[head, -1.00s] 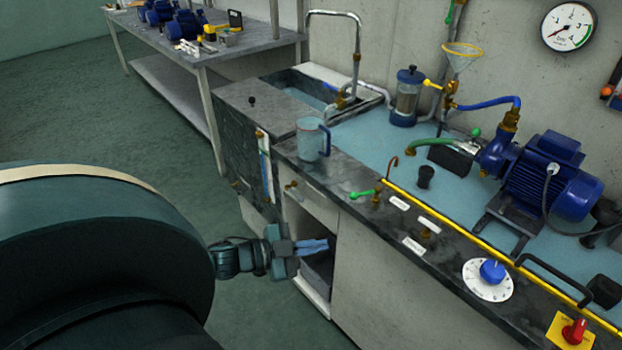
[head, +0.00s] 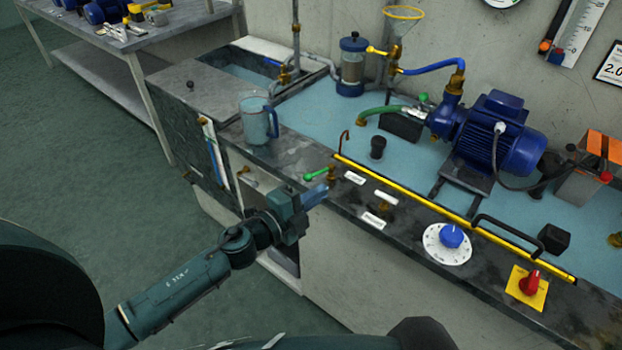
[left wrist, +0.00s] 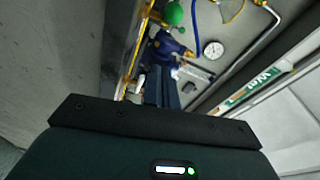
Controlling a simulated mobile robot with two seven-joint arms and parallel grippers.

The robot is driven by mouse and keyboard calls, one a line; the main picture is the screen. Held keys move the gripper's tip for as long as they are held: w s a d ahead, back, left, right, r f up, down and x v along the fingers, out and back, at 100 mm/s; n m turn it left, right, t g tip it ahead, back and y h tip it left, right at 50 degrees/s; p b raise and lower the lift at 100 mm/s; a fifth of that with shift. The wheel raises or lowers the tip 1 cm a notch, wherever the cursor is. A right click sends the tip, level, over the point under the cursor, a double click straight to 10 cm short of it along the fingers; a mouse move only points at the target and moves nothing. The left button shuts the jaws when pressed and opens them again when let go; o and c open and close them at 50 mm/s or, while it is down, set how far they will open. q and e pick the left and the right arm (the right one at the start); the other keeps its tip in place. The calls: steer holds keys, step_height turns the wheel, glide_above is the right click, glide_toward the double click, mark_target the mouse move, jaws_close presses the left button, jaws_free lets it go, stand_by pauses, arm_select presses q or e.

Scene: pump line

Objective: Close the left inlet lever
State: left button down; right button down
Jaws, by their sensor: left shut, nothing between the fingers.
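The green-handled lever (head: 316,174) sits on a brass valve (head: 331,174) at the bench's front edge, left of a small white label. Its handle points left, roughly along the edge. A second valve (head: 384,199) with a pale lever stands to its right. My left gripper (head: 315,195) is shut and empty, its fingertips just below and in front of the green lever; contact cannot be told. In the left wrist view the shut fingers (left wrist: 162,88) point toward a green knob (left wrist: 174,13) near the top. My right gripper is not in view.
A jug (head: 258,121) stands left of the lever, near the sink (head: 245,75). A yellow rail (head: 420,200) runs along the bench behind the valves. A blue pump (head: 495,130), a blue dial (head: 451,236) and a red knob (head: 529,282) lie to the right.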

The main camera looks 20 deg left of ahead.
mark_target(319, 172)
arm_select(q)
steer(key=w, duration=0.1)
steer(key=w+a, duration=0.1)
steer(key=w, duration=0.1)
steer(key=shift+w+a+f+b, duration=0.1)
steer(key=shift+a+f+b, duration=0.1)
steer(key=shift+f+b, duration=0.2)
steer(key=shift+w+a, duration=0.35)
steer(key=shift+a, duration=0.1)
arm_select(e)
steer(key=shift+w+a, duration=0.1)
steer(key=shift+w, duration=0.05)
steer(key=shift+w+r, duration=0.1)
arm_select(q)
steer(key=shift+f, duration=0.1)
steer(key=shift+a, duration=0.2)
steer(key=shift+w+m+h+b, duration=0.1)
steer(key=shift+m+h+b, duration=0.2)
steer(key=shift+h+b, duration=0.1)
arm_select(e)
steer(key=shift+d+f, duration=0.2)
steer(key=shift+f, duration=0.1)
